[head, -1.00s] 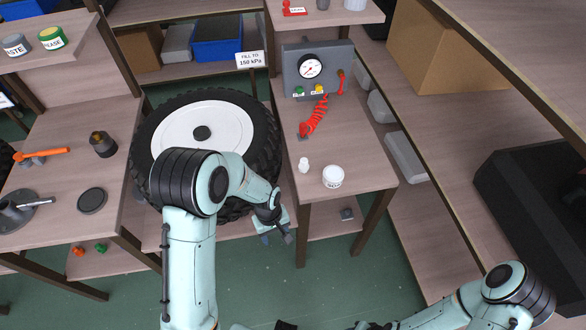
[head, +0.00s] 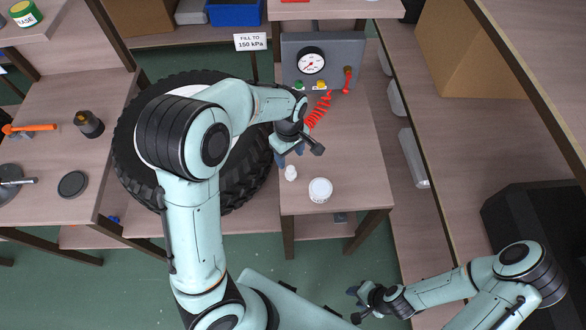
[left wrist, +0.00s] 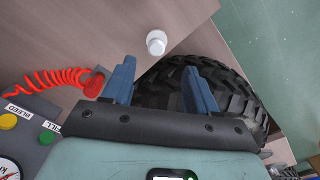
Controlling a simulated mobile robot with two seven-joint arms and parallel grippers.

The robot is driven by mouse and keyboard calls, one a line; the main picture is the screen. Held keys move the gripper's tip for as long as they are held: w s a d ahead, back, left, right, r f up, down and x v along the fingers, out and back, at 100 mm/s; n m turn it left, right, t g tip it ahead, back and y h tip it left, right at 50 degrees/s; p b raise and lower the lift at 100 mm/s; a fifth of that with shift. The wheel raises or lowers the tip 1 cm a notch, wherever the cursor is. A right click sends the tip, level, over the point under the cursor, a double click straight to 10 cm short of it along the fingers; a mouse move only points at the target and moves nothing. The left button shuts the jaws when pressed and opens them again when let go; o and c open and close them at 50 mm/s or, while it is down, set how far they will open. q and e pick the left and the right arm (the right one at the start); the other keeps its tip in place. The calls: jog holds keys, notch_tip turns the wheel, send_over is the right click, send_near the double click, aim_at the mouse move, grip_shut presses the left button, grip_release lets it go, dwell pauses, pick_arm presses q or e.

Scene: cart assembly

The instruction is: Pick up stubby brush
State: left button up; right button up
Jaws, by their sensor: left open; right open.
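I cannot make out for certain which thing is the stubby brush. A short dark cylinder with a brownish top (head: 89,124) stands on the left table and may be it. A silver-tipped stick (head: 20,181) lies over a round grey dish (head: 9,190) there. My left gripper (head: 298,154) is open and empty above the middle table, far to the right of both. In the left wrist view, its blue fingers (left wrist: 160,85) are spread below a small white bottle (left wrist: 156,42). My right gripper (head: 359,302) is open, low over the floor at the front.
The middle table (head: 355,165) holds a white jar (head: 320,190), the small bottle and a gauge box (head: 325,60) with a red coiled hose (head: 318,108). A large tyre (head: 137,165) stands between tables. The left table (head: 45,215) also holds an orange-handled tool (head: 30,127) and a black disc (head: 72,184).

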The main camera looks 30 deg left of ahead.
aim_at(290, 168)
pick_arm(q)
jog(key=f, duration=0.4)
jog(key=shift+s, duration=0.2)
jog(key=f, duration=0.2)
jog(key=w+f, duration=0.1)
jog(key=f, duration=0.2)
jog(key=shift+a+f, duration=0.1)
jog(key=shift+f, duration=0.25)
grip_shut()
